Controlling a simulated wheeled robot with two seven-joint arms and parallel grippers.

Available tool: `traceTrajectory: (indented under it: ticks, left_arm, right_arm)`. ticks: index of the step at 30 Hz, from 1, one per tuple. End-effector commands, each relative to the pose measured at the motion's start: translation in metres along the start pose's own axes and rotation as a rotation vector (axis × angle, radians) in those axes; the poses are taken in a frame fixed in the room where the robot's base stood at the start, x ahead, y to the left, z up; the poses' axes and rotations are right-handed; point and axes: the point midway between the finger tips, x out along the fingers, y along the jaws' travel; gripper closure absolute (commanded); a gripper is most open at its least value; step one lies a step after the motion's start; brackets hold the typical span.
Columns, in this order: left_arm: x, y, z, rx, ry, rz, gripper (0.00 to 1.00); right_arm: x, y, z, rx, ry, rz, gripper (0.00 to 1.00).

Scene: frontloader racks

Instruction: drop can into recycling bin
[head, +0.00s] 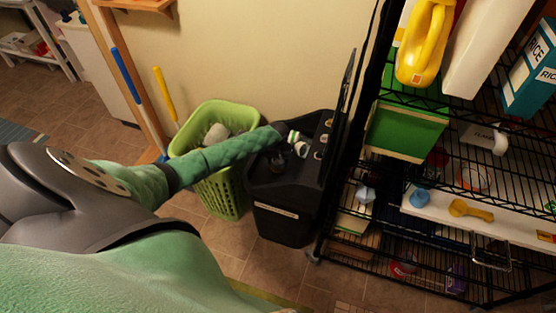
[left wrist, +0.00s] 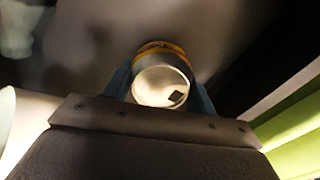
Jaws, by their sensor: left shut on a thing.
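The black recycling bin (head: 285,222) stands on the floor at the middle of the head view, with its dark lid (head: 344,105) standing up at its right side. My left arm reaches over the green basket to this bin. My left gripper (head: 291,147) is at the bin's top and small and dark there. In the left wrist view, it is shut on a can (left wrist: 160,84), with a blue finger on each side. The can's pale round end with a small dark opening faces the camera, and an orange band shows behind it. My right gripper is not in view.
A green laundry basket (head: 228,195) with pale cloth stands left of the bin. A black wire rack (head: 400,240) with boxes and bottles stands close on the right. Blue (head: 125,75) and yellow-handled (head: 165,95) tools lean at the wall. Tiled floor is free in front.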

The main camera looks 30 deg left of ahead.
Motion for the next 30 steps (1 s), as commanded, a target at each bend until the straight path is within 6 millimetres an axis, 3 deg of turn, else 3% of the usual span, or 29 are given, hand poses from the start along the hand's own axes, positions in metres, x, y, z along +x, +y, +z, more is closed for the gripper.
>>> traceTrajectory:
  ticks: [30]
  left_arm:
    - [0.012, 0.0, 0.0, -0.001, -0.001, 0.0, 0.68]
  right_arm:
    - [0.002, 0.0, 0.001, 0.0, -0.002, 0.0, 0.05]
